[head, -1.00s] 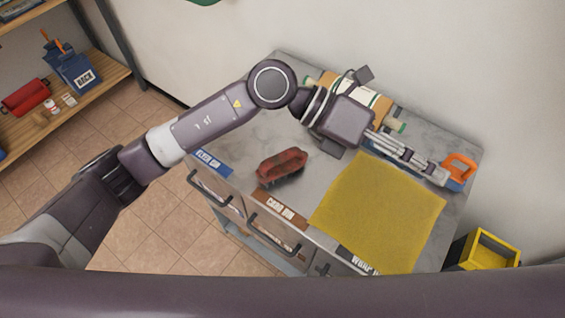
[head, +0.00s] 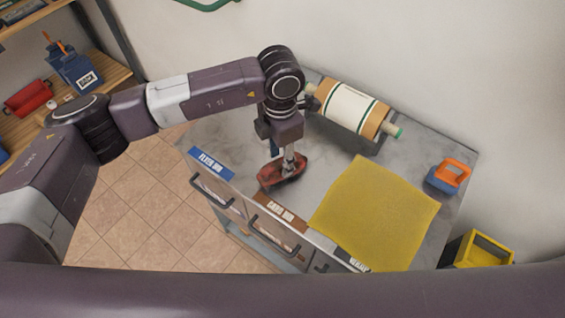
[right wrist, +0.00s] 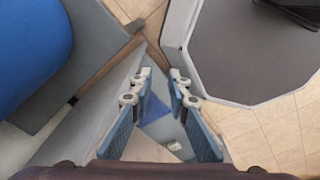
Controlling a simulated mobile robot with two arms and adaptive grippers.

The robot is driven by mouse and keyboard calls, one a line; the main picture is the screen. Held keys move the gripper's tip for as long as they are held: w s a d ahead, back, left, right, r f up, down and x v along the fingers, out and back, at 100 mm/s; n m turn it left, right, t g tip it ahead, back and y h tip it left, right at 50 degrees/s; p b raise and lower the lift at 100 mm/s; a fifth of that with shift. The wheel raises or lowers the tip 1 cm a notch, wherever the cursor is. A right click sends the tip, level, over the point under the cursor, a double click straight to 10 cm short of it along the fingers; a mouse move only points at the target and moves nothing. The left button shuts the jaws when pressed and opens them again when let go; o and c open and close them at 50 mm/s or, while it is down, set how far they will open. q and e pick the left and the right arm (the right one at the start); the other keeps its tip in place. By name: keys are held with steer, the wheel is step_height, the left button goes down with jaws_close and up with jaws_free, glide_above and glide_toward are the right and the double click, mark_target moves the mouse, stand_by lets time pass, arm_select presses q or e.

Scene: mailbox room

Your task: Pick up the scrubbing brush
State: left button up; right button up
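The scrubbing brush (head: 271,178), red with dark bristles, lies on the grey counter (head: 225,132) near its front edge, left of the yellow mat. In the head view my left gripper (head: 288,172) points down at the brush from above, with its fingertips at or against the brush's top. The fingers overlap there, so I cannot tell whether they have closed on it. My right gripper (right wrist: 158,88) is in the right wrist view, its fingers apart with nothing between them.
A yellow mat (head: 375,215) covers the counter's middle right. A rolled parcel (head: 350,108) lies at the back. A blue block with an orange handle (head: 449,176) stands at the right. Labelled drawers with handles (head: 272,235) line the front. A yellow bin (head: 484,250) is beyond the right end.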

arm_select(q)
steer(key=shift+f, duration=0.95)
steer(key=shift+c, duration=0.4)
jaws_close()
steer(key=shift+r, duration=0.1)
